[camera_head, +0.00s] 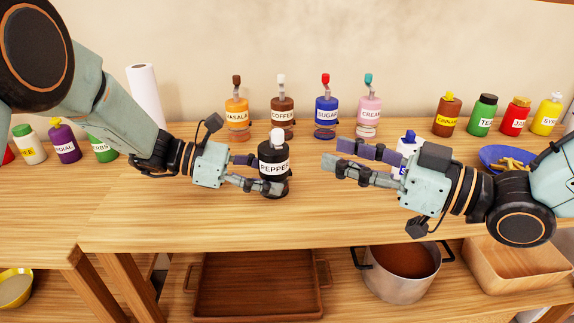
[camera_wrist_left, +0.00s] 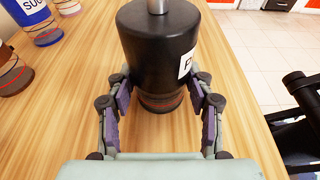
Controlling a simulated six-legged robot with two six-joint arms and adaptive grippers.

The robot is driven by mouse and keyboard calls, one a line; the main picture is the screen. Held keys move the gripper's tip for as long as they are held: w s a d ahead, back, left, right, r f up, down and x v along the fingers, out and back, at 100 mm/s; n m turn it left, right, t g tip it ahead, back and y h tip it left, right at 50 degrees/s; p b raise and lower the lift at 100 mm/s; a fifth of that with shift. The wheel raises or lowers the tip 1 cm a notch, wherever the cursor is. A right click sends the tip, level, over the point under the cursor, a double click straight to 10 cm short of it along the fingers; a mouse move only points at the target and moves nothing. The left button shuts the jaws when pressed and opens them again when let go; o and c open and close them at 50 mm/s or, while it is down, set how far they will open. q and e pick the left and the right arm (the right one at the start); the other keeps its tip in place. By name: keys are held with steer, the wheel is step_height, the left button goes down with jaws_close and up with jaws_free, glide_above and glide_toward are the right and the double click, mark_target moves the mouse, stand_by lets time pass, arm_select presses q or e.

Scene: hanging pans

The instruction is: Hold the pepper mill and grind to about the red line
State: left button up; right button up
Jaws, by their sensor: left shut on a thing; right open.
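The pepper mill (camera_head: 273,166) is black with a white "PEPPER" label and a pale top knob. It stands upright on the wooden table. My left gripper (camera_head: 254,172) is shut on its lower body, one finger on each side. In the left wrist view the mill (camera_wrist_left: 158,45) fills the space between the fingers of the left gripper (camera_wrist_left: 160,98). A reddish line shows on its lower part, below the black body. My right gripper (camera_head: 343,161) is open and empty, to the right of the mill and apart from it.
Masala (camera_head: 237,112), coffee (camera_head: 282,112), sugar (camera_head: 326,112) and cream (camera_head: 369,112) dispensers stand behind. A white-and-blue bottle (camera_head: 407,143) is partly hidden behind my right gripper. A pot (camera_head: 402,281) and brown tray (camera_head: 258,286) sit on the lower shelf.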

arm_select(q)
steer(key=o, duration=1.3)
steer(key=shift+c, duration=0.2)
steer(key=v, duration=1.2)
steer(key=shift+d, duration=0.15)
steer(key=x, duration=1.2)
arm_select(e)
steer(key=shift+w+a, duration=0.15)
arm_select(q)
steer(key=shift+a, duration=0.2)
arm_select(e)
steer(key=shift+a, duration=0.15)
